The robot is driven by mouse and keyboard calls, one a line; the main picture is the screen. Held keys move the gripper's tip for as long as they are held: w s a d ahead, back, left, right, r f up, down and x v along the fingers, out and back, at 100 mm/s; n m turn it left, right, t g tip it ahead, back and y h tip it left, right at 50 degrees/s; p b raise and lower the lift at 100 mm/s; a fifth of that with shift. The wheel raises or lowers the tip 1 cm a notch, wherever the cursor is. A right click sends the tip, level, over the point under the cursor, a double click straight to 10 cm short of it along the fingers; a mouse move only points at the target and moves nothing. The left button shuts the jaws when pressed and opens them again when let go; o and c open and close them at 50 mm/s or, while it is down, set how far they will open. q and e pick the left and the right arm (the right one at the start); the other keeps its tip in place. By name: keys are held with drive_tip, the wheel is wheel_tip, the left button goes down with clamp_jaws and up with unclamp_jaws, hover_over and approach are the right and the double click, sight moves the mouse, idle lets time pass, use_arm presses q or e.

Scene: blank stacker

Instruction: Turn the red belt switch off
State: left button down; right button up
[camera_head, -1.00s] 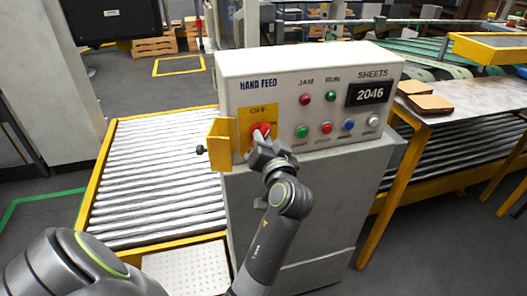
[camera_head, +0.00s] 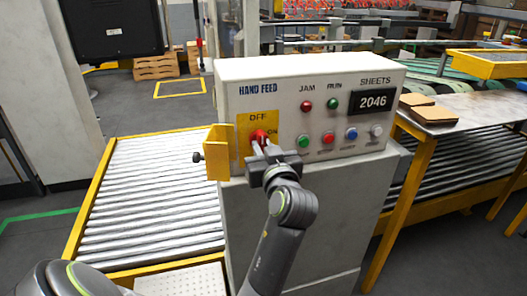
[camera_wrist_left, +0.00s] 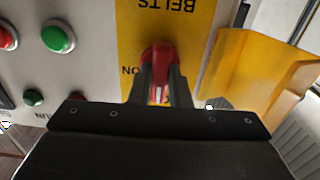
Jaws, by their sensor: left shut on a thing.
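The red belt switch (camera_head: 259,135) sits on a yellow plate (camera_head: 243,128) on the front of the grey control box. The plate reads OFF above the switch and ON to its right. My left gripper (camera_head: 261,149) is at the switch, its fingers shut on the red handle. In the left wrist view, where the lettering is upside down, the red switch (camera_wrist_left: 160,58) lies between the two dark fingers of the left gripper (camera_wrist_left: 161,84). The fingers partly hide the handle, so its exact angle is hard to tell. My right gripper is not in view.
A yellow guard flap (camera_head: 218,152) with a black knob sticks out left of the switch. Green, red, blue and white buttons (camera_head: 326,138) sit to the right, below the JAM and RUN lamps. A roller conveyor (camera_head: 160,190) lies left; a metal table (camera_head: 470,108) stands right.

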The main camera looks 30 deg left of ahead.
use_arm(q)
drive_tip(key=shift+r, duration=0.1)
idle(0.3)
drive_tip(key=c, duration=1.4)
unclamp_jaws()
drive_tip(key=shift+o, duration=0.2)
